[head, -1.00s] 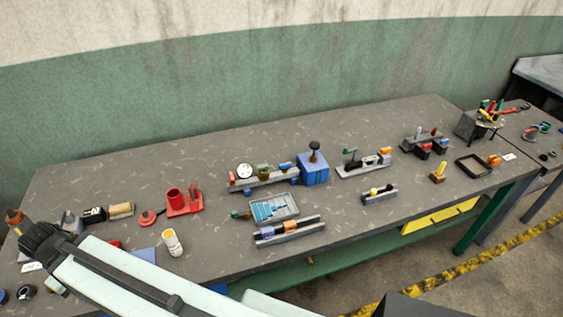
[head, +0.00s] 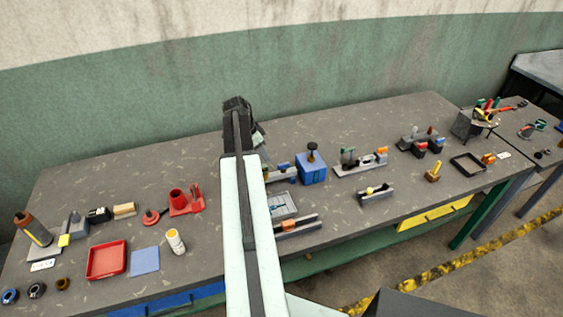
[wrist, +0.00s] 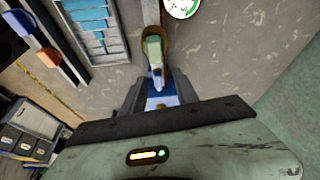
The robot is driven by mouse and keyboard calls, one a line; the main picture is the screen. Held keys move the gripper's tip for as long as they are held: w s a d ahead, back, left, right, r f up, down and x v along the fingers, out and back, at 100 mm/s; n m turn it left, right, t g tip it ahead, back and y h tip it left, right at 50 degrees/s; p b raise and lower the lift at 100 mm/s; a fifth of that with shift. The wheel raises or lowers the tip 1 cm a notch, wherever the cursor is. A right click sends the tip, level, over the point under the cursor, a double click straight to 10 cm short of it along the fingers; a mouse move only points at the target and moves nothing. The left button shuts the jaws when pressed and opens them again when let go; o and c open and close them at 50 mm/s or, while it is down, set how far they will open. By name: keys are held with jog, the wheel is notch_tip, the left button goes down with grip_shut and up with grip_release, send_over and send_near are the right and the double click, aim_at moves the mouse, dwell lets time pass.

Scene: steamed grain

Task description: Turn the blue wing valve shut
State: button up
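The blue wing valve (head: 285,166) shows in part in the head view, on the grey pipe stand just left of the blue box; my arm hides the stand's left part. In the wrist view a blue part (wrist: 160,101), which looks like this valve, lies between the fingers. My gripper (wrist: 160,82) has its two dark fingers apart, one on each side of the blue part. I cannot tell whether they touch it. A green valve handle (wrist: 153,47) with a brass ring is just beyond. The fingertips are hidden in the head view.
The round white gauge (wrist: 182,6) is beyond the green handle. The blue box (head: 312,168) with a black knob stands right of the valve. A tray of blue strips (head: 281,205) and a rail (head: 298,225) lie in front. The bench front left holds a red tray (head: 106,260).

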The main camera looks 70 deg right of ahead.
aim_at(284, 164)
jog(key=shift+m+g, duration=0.3)
jog(key=shift+m, duration=0.6)
jog(key=s+d+f+b, duration=0.1)
jog(key=s+f+b, duration=0.1)
jog(key=s+d+f+b, duration=0.1)
jog(key=s+f+b, duration=0.1)
jog(key=s+d+f+b, duration=0.2)
jog(key=shift+f+b, duration=0.1)
jog(key=shift+b, duration=0.25)
jog(key=shift+s+d+f+b, duration=0.15)
jog(key=shift+d+f+b, duration=0.1)
jog(key=shift+f+b, duration=0.15)
jog(key=shift+r, duration=0.1)
